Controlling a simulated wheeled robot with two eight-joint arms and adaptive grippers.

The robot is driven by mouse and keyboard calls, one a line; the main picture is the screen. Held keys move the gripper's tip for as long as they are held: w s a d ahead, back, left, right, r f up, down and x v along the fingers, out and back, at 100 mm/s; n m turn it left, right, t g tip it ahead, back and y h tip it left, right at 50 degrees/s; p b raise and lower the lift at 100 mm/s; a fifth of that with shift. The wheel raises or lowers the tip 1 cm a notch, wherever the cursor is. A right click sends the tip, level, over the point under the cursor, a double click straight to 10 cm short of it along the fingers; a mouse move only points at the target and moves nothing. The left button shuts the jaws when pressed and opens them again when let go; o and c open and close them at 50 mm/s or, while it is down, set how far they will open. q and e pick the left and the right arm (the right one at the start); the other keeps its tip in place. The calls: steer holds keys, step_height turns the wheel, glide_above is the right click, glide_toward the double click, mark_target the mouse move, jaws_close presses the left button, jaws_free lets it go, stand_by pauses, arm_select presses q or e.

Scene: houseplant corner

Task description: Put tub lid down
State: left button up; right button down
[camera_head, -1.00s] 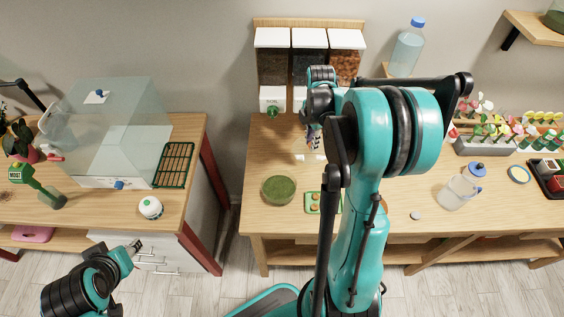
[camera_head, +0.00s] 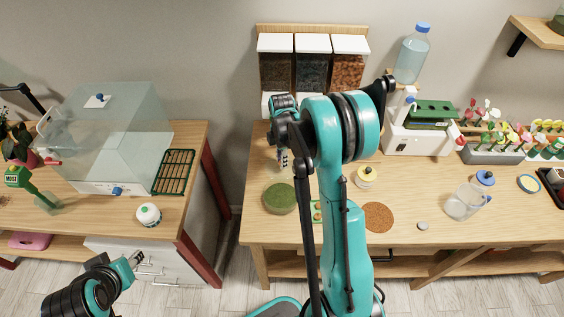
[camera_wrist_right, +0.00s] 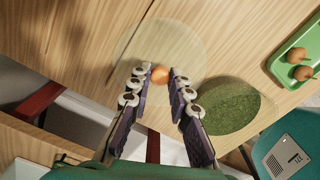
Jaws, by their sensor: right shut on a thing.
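The tub lid (camera_wrist_right: 150,45) is a clear round disc with an orange knob (camera_wrist_right: 159,74) in the right wrist view. My right gripper (camera_wrist_right: 158,82) has its fingers closed around the knob. In the head view the right gripper (camera_head: 283,160) points down over the left part of the right-hand table, behind a round green mossy thing (camera_head: 280,198). That green round also shows in the wrist view (camera_wrist_right: 225,108), beside the lid. I cannot tell whether the lid touches the table. My left gripper (camera_head: 136,257) is low at the left, away from the lid; its jaws are too small to read.
A green tray (camera_wrist_right: 302,62) with small brown round things lies near the green round. A brown round mat (camera_head: 378,217), a yellow-topped jar (camera_head: 365,177) and a clear jug (camera_head: 466,203) stand to the right. Dispensers (camera_head: 311,66) stand behind. A gap separates the two tables.

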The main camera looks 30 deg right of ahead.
steer(key=shift+f, duration=0.3)
steer(key=shift+f, duration=0.2)
steer(key=c, duration=1.4)
jaws_free()
